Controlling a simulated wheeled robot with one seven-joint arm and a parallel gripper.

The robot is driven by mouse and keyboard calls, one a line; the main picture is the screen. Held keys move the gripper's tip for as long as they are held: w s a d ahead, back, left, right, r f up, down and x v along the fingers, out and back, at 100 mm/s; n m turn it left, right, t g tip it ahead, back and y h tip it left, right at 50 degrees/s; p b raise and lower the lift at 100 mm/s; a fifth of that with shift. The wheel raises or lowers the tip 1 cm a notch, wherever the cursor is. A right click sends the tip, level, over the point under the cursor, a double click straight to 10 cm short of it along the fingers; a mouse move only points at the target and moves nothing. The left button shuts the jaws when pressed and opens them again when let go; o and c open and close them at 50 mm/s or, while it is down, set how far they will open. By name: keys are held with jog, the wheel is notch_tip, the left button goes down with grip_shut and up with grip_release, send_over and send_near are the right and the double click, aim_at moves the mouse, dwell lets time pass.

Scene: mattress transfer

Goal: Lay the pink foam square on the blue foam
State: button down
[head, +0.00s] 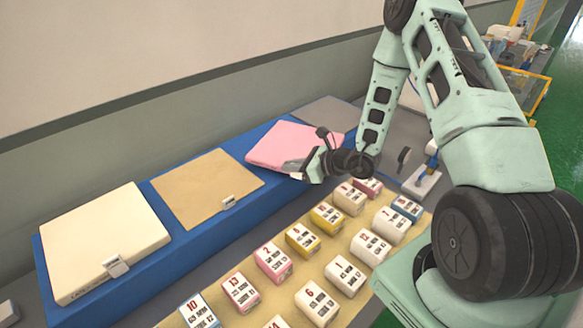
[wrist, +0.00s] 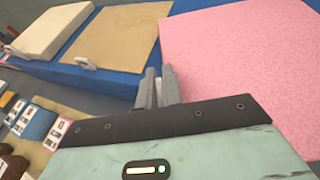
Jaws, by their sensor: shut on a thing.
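The pink foam square (head: 288,143) is over the right part of the long blue foam (head: 232,229). It also fills the right side of the wrist view (wrist: 245,50). My gripper (head: 308,167) is at its near edge, shut on the pink foam square; the grip itself is partly hidden by the fingers. In the wrist view the fingertips (wrist: 158,80) are close together beside the pink edge, with blue foam (wrist: 100,78) to their left. I cannot tell whether the whole underside touches the blue foam.
A tan square (head: 207,186) and a thick cream block (head: 103,240), each with a white tab, lie on the blue foam to the left. A grey sheet (head: 325,112) is beyond the pink square. Several numbered blocks stand on a tan mat (head: 247,290) in front.

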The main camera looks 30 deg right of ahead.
jog(key=shift+f, duration=0.9)
jog(key=shift+f, duration=0.15)
jog(key=c, duration=1.6)
grip_release()
jog(key=shift+o, duration=0.2)
